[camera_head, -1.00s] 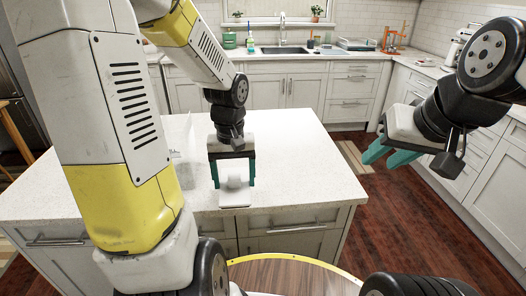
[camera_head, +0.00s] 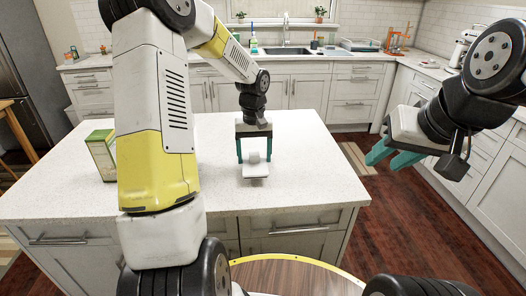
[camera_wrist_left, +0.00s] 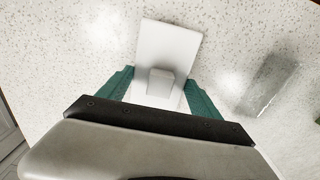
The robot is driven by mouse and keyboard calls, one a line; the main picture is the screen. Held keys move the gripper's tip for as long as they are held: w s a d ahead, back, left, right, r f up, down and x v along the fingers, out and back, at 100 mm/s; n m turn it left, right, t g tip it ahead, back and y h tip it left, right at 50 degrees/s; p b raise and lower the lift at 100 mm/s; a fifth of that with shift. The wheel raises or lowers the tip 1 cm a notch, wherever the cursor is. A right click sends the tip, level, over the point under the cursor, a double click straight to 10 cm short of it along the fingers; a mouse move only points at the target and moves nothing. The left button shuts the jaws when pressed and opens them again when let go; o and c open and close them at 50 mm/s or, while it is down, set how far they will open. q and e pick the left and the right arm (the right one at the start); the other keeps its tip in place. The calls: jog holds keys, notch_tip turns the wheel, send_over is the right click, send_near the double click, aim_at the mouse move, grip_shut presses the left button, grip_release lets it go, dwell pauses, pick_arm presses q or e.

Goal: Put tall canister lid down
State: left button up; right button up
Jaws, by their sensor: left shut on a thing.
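The white, flat, squarish lid (camera_head: 256,171) with a raised block-like knob (camera_head: 254,158) is at my left gripper (camera_head: 254,157), above or on the island countertop. My left gripper is shut on the lid. The left wrist view shows the lid plate (camera_wrist_left: 168,48) and its knob (camera_wrist_left: 160,83) between the teal fingers. I cannot tell whether the lid touches the countertop. A clear, glass-like object (camera_wrist_left: 268,82), possibly the canister, shows at the right of that view; my left arm hides that area in the head view. My right gripper (camera_head: 386,155) is open and empty, off the island's right side.
A green and pale box (camera_head: 101,155) stands at the left of the white island countertop (camera_head: 310,165). The countertop right of the lid is clear. The back counter with the sink (camera_head: 288,51) is beyond a floor gap.

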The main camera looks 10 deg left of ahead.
pick_arm(q)
jog(key=shift+f, duration=0.9)
jog(key=shift+f, duration=0.1)
jog(key=o, duration=1.4)
jog(key=shift+f, duration=0.1)
jog(key=shift+o, duration=0.2)
